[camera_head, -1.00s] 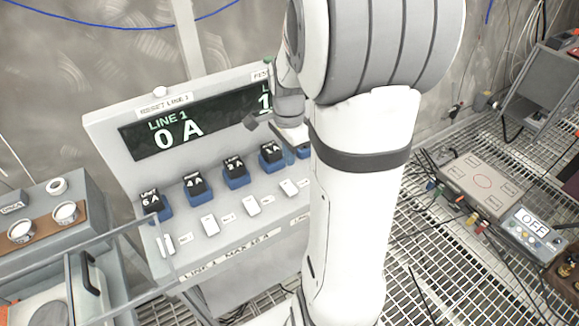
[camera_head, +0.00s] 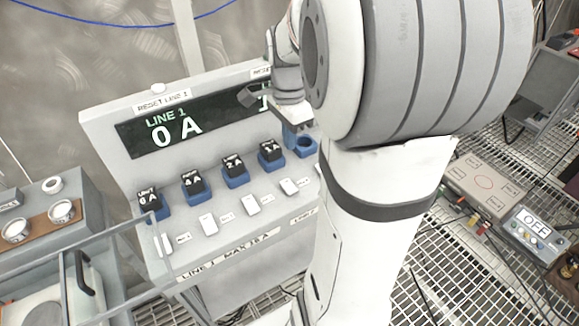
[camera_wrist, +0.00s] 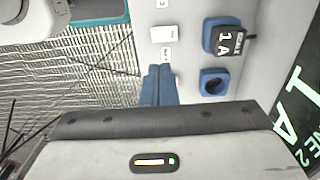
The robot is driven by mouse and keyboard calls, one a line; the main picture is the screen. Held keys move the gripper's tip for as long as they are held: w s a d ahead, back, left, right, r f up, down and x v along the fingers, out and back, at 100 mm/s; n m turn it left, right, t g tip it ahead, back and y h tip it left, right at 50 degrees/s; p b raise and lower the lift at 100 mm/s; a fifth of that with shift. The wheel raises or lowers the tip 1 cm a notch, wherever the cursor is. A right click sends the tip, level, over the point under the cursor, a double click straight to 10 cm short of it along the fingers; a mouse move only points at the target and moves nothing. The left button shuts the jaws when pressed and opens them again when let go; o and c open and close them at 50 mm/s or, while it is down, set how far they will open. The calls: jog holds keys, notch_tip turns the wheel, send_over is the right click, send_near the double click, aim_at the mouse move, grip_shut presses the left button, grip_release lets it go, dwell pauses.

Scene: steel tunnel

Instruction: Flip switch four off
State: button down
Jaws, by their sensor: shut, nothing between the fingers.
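The grey panel (camera_head: 225,205) holds a slanted row of white rocker switches. The fourth from the left, switch four (camera_head: 289,186), is below the fourth black fuse block. In the wrist view it is the white switch (camera_wrist: 163,35) with a small label beside it. Its on or off position is too small to tell. My gripper (camera_head: 290,137) is above the panel near the right end of the fuse row. Its blue fingers (camera_wrist: 158,85) are shut and empty, apart from switch four in the wrist view. My arm hides the panel's right part.
Black fuse blocks (camera_head: 192,182) sit in blue sockets above the switches. An empty blue socket (camera_head: 305,146) is close to my gripper. A dark display (camera_head: 170,135) reads 0 A for line 1. A grey frame (camera_head: 75,245) stands at left.

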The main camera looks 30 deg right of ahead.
aim_at(290, 189)
jog(key=shift+s, duration=0.2)
jog(key=shift+a+f, duration=0.1)
jog(key=shift+f, duration=0.05)
notch_tip(290, 189, down, 14)
jog(key=shift+s+r, duration=0.1)
jog(key=shift+s, duration=0.05)
dwell(0.4)
